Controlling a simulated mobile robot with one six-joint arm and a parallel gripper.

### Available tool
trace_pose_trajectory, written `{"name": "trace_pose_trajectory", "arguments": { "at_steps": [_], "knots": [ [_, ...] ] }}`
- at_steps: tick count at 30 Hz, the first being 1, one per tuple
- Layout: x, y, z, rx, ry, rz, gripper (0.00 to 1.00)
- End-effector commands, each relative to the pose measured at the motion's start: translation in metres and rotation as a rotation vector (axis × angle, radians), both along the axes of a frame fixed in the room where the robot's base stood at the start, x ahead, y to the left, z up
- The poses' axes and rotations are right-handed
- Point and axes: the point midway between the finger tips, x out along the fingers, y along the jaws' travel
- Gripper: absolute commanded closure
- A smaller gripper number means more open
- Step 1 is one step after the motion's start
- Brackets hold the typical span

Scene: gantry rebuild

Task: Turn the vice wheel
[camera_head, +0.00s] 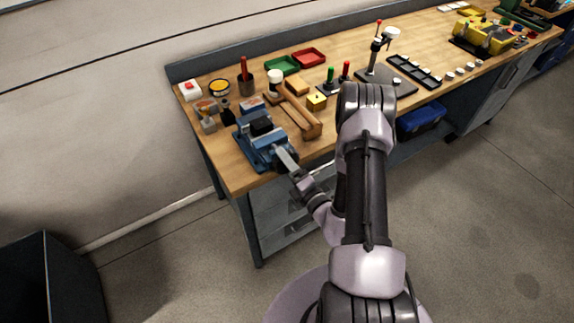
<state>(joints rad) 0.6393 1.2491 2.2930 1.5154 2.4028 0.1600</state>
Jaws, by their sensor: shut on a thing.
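The blue vice (246,143) stands at the near left corner of the wooden workbench. A dark block sits between its jaws. The vice wheel (278,164) is at the vice's front right, at the bench's front edge, and is mostly hidden behind my gripper. My gripper (287,159) reaches in from the lower right and is shut on the vice wheel. The fingertips are small in this view, and the exact grip on the rim is hard to see.
The floor before the bench is clear.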

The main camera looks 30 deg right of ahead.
Motion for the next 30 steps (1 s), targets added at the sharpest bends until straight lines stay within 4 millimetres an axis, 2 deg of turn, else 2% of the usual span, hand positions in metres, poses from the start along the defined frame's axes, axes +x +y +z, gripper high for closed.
{"name": "trace_pose_trajectory", "arguments": {
  "at_steps": [12, 30],
  "knots": [
    [0.0007, -0.0009, 0.0003, -0.204, -0.009, -0.001, 0.66],
    [0.0008, -0.0011, 0.0013, -0.246, -0.012, -0.001, 0.66]
  ]
}}
